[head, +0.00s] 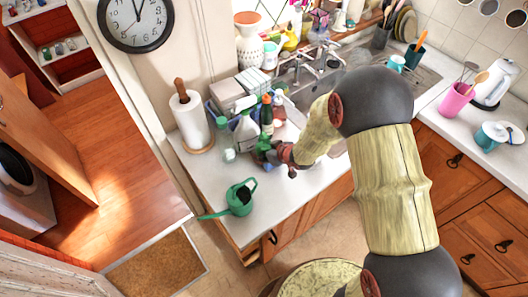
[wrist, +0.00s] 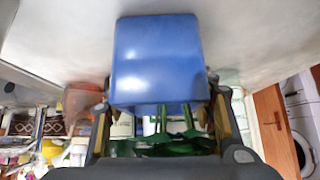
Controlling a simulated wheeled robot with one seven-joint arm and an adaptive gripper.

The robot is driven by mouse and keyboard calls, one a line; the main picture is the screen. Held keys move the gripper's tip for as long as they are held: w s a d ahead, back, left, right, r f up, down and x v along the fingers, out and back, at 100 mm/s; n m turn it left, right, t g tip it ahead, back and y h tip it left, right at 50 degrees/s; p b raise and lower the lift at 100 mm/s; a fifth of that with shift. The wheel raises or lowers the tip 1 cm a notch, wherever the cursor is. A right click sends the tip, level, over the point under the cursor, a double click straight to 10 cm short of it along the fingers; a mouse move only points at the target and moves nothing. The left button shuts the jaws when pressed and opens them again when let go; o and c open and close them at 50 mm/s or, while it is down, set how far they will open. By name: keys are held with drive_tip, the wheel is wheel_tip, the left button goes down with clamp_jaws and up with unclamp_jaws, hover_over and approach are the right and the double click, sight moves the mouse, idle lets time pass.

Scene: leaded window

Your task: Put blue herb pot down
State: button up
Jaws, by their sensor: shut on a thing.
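The blue herb pot (wrist: 158,62) fills the upper middle of the wrist view, with green stems and leaves (wrist: 165,138) on its lower side in that picture. My gripper (wrist: 160,106) is shut on the pot, one finger on each side. In the head view my gripper (head: 284,158) is over the counter, beside the bottles at the sink's left; the pot's blue body is not clearly seen there. The pale counter (wrist: 255,35) lies by the pot's base in the wrist view. I cannot tell whether they touch.
A green watering can (head: 240,199) stands on the counter (head: 200,178) nearer the front. A paper towel roll (head: 188,118), a clear green bottle (head: 224,138) and a white spray bottle (head: 245,130) stand left of my gripper. Bare counter lies between the bottles and the can.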

drive_tip(key=shift+r, duration=0.15)
drive_tip(key=o, duration=1.6)
drive_tip(key=shift+f, duration=0.2)
drive_tip(key=shift+o, duration=0.2)
drive_tip(key=shift+r, duration=0.3)
drive_tip(key=p+v, duration=0.2)
drive_tip(key=v, duration=1)
